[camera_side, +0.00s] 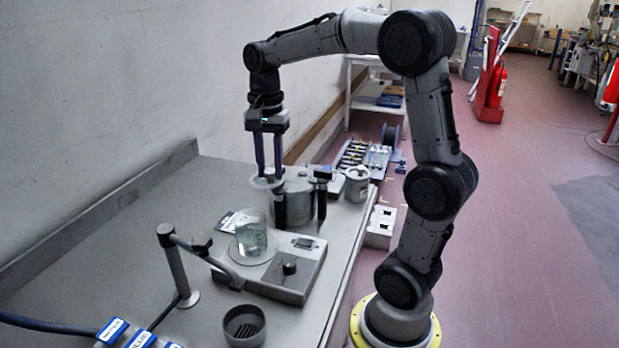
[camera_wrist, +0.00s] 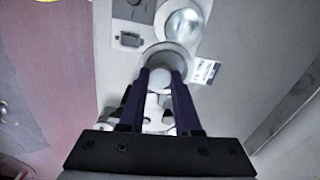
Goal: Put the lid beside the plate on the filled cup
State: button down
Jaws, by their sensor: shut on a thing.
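The filled cup (camera_side: 251,234) is a clear glass beaker with pale contents. It stands upright and uncovered on the round plate (camera_side: 271,248) of a grey stirrer unit. The cup also shows in the wrist view (camera_wrist: 183,24), beyond the lid and apart from it.
The metal pot (camera_side: 294,196) with dark upright parts stands close beside my gripper. A can (camera_side: 357,184) is to its right. A jointed stand (camera_side: 176,268) reaches over the bench left of the cup. A dark round holder (camera_side: 244,324) is at the front.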

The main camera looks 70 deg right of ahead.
jog(key=w+a+n, duration=0.2)
jog(key=w+a, duration=0.1)
jog(key=a, duration=0.2)
jog(key=shift+s+d+f, duration=0.1)
jog(key=shift+d+f, duration=0.05)
jog(key=shift+f, duration=1.3)
jog(key=shift+s+d+f, duration=0.1)
jog(key=shift+f, duration=1.35)
jog(key=shift+f, duration=0.55)
jog(key=shift+c, duration=0.2)
grip_release()
dwell(0.4)
notch_tip(320, 180, up, 7)
dwell(1.1)
